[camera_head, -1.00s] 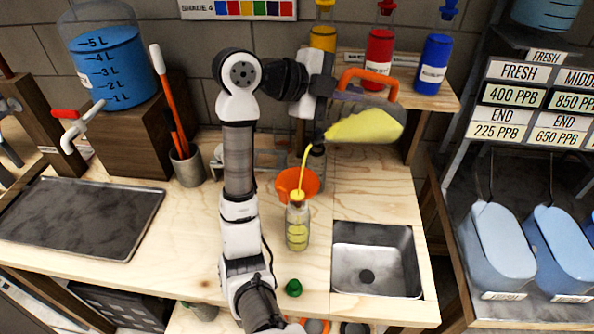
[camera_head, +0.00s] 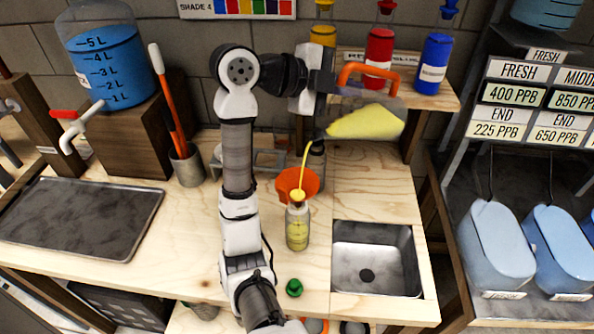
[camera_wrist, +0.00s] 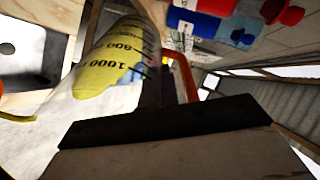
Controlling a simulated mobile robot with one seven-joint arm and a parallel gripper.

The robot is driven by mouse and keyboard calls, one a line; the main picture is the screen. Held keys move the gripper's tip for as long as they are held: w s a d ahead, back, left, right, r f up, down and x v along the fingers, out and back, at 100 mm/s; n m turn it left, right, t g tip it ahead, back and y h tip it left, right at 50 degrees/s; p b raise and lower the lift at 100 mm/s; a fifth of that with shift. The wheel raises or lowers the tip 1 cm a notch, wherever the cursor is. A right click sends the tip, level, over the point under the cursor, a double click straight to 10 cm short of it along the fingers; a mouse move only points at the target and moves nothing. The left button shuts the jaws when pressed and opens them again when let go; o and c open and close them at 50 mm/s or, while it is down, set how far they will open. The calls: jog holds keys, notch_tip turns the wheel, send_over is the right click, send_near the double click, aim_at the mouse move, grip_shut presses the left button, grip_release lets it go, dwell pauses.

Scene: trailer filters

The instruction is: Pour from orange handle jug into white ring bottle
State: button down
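The clear jug (camera_head: 368,124) with the orange handle (camera_head: 368,72) is tilted well over, its spout low and to the left. My gripper (camera_head: 338,84) is shut on the handle. In the wrist view, the jug (camera_wrist: 118,60) shows black volume marks and yellow liquid, and the orange handle (camera_wrist: 184,74) is by my gripper. A thin yellow stream falls into the orange funnel (camera_head: 297,184) at the mouth of a clear bottle (camera_head: 297,230). The bottle stands upright on the bench, with yellow liquid inside. I cannot make out a white ring on it.
A green cap (camera_head: 294,288) lies in front of the bottle. A steel sink (camera_head: 376,232) is to the right and a dark tray (camera_head: 75,215) to the left. A dark-topped bottle (camera_head: 316,160) stands behind the funnel. Yellow, red and blue bottles stand on the shelf (camera_head: 440,98).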

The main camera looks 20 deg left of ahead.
aim_at(349, 72)
jog(key=shift+s+a+r+p, duration=0.15)
jog(key=shift+r+p, duration=0.35)
jog(key=shift+r, duration=1.05)
dwell(1.2)
